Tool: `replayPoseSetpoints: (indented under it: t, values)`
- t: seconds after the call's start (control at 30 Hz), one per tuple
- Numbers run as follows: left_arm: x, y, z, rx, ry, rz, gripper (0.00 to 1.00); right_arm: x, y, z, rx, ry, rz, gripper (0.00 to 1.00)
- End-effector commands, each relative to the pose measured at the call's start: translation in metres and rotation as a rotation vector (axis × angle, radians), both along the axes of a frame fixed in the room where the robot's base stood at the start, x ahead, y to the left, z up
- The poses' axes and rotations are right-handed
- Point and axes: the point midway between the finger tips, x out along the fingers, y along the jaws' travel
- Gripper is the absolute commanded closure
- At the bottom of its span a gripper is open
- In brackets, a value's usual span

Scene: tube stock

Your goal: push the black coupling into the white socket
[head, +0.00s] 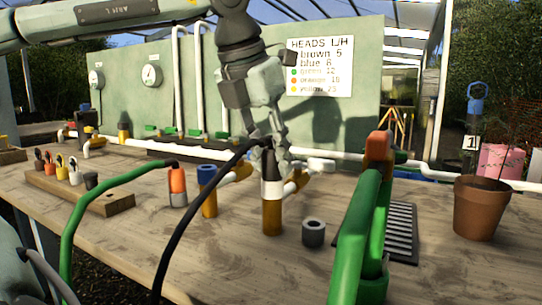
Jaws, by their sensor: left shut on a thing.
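My left gripper (270,152) comes down from above and is shut on the black coupling (268,166), which has a black hose (205,195) trailing to the lower left. The white socket (271,189) is a white collar on an upright brass-coloured post (271,217). The coupling is upright right above the white socket and lined up with it. Its lower end meets the top of the collar in this view; I cannot tell how far in it sits. The fingers hide part of the coupling. My right gripper is not in view.
An orange socket (177,182) and a blue socket (207,175) stand to the left. A green upright piece (358,225) with an orange top, a dark grate (402,235) and a plant pot (481,208) stand farther right.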

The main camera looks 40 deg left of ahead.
Motion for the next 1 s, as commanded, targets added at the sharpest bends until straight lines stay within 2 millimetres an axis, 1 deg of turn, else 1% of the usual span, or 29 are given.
replayPoseSetpoints:
  t: [0.13,0.17,0.33,0.6,0.7,0.77,0.87,1.0]
  values:
    - [-0.001,0.000,-0.002,-0.001,0.006,-0.001,0.99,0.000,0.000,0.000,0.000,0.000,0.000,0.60]
    - [-0.001,0.000,-0.002,-0.001,0.006,-0.001,0.67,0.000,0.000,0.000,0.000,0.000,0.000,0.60]
    - [-0.001,0.000,-0.002,-0.001,0.005,0.000,0.46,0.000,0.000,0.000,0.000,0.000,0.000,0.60]
    - [-0.001,0.000,-0.001,0.000,0.003,0.000,0.46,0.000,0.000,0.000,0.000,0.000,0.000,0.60]
    - [-0.002,0.000,0.004,-0.001,0.002,0.001,0.46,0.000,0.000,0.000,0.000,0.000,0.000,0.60]
    - [-0.004,0.000,0.010,0.001,0.001,0.002,0.46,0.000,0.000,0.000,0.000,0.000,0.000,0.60]
    - [-0.011,-0.001,0.027,0.001,-0.002,0.001,0.46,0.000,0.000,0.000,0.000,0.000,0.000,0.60]
    - [-0.023,-0.003,0.056,0.001,-0.002,0.001,0.46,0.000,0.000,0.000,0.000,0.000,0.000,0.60]
